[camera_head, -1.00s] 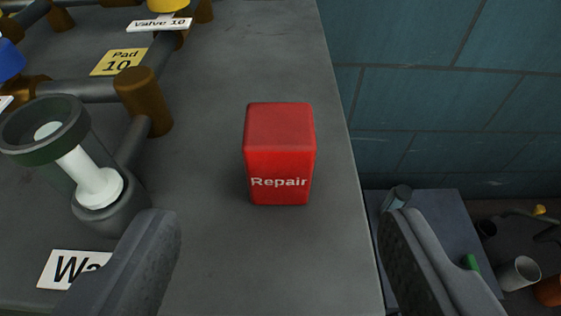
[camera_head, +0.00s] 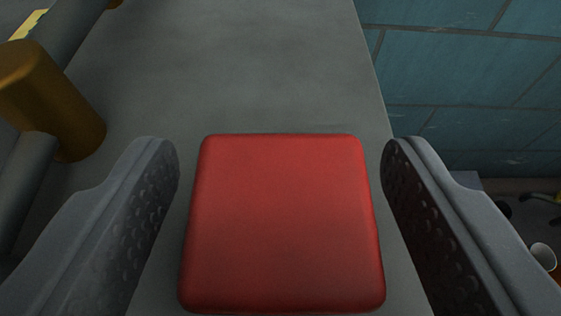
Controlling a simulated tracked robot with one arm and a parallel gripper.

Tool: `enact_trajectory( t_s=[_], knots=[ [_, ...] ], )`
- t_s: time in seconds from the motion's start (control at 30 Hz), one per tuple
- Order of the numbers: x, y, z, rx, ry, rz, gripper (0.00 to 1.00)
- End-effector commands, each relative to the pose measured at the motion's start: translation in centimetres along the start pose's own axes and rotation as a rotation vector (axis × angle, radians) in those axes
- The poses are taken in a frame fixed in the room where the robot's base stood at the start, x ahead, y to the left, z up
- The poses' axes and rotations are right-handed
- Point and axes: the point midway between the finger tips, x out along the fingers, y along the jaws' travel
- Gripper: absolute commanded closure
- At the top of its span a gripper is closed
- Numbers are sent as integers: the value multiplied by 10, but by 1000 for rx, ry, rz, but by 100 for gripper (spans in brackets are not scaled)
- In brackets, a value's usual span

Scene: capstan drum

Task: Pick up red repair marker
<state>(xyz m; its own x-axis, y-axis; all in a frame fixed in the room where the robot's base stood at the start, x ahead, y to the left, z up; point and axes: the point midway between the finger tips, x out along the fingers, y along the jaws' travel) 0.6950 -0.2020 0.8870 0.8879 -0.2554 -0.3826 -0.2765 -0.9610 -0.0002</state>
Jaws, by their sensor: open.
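The red repair marker (camera_head: 282,222) is a red block with rounded edges on the grey worktop. I see its top face large and close; its lettered front is out of sight. My gripper (camera_head: 282,165) is open, with one finger to the left of the marker and one to the right. A small gap shows between the marker and each finger, so neither seems to touch it.
The grey worktop (camera_head: 245,60) is clear beyond the marker. A brown pipe fitting (camera_head: 50,100) with grey pipes stands at the left. The worktop's right edge is close, with a blue tiled wall (camera_head: 470,80) past it and a lower area with a white cup (camera_head: 543,256).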

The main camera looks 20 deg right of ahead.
Motion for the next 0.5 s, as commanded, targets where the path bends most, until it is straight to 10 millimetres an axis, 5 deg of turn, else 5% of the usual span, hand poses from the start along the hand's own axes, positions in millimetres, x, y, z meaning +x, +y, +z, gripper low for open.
enact_trajectory(
  t_s=[0.4, 0.5],
  knots=[
    [18, 1, 0, 0, -1, 1, 38],
    [18, 1, 0, 0, -1, 1, 66]
  ],
)
